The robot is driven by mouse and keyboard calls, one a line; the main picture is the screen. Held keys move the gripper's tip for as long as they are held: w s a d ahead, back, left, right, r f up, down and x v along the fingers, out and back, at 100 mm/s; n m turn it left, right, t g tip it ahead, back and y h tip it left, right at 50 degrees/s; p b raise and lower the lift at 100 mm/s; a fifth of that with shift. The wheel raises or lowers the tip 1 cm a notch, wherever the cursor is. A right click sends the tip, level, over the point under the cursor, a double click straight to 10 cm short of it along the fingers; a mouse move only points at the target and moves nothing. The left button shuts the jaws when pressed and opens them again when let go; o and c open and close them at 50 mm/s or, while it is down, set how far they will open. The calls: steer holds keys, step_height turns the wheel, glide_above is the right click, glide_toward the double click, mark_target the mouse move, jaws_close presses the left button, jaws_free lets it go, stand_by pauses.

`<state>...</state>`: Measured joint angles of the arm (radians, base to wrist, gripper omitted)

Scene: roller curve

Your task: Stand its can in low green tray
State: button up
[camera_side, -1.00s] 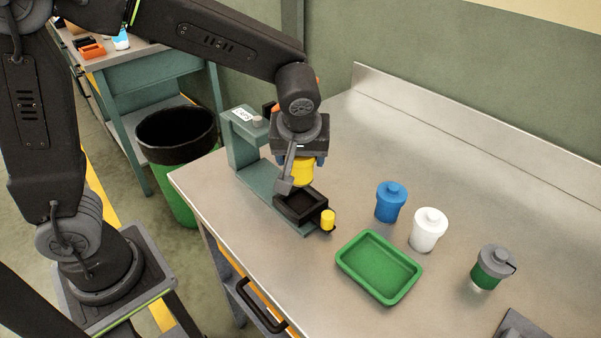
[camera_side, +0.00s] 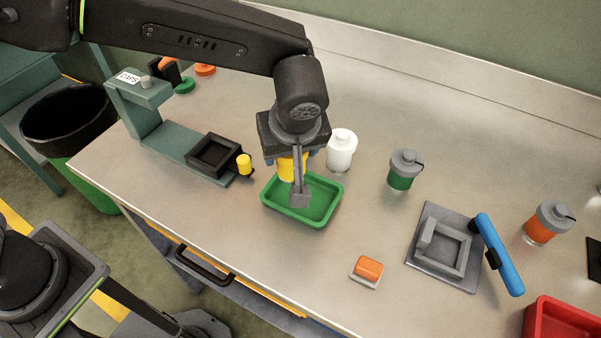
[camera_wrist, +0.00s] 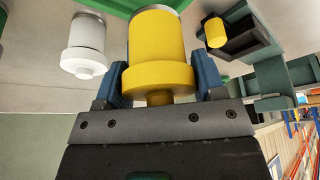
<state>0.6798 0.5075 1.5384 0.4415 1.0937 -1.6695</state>
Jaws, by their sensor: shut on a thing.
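My gripper (camera_side: 290,160) is shut on a yellow can (camera_side: 286,169). In the wrist view the yellow can (camera_wrist: 157,45) sits between two blue finger pads of my gripper (camera_wrist: 158,82), its wider cap end toward the palm. In the side view the can appears upright over the back left part of the low green tray (camera_side: 326,221). Part of my gripper hides some of the can and tray, and I cannot tell how far the can's base is above the tray floor. The tray's green edge also shows at the top of the wrist view (camera_wrist: 112,5). No other can shows in the tray.
A white can (camera_side: 341,152) stands just behind the tray. A green can with grey lid (camera_side: 403,171) stands to the right. A teal press stand with a black box (camera_side: 214,153) and yellow knob (camera_side: 244,164) is at left. An orange block (camera_side: 369,268) lies in front right.

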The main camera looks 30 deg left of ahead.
steer(key=shift+s+d+f, duration=0.1)
steer(key=shift+d+f, duration=0.3)
steer(key=shift+d, duration=0.2)
steer(key=shift+s+d+f, duration=0.1)
steer(key=shift+d+f, duration=0.25)
steer(key=shift+d, duration=0.25)
steer(key=shift+f, duration=1.95)
steer(key=shift+f, duration=0.1)
steer(key=o, duration=1)
steer(key=v, duration=1.2)
steer(key=shift+w+a+r, duration=0.1)
steer(key=shift+a+r, duration=0.05)
steer(key=shift+r, duration=0.05)
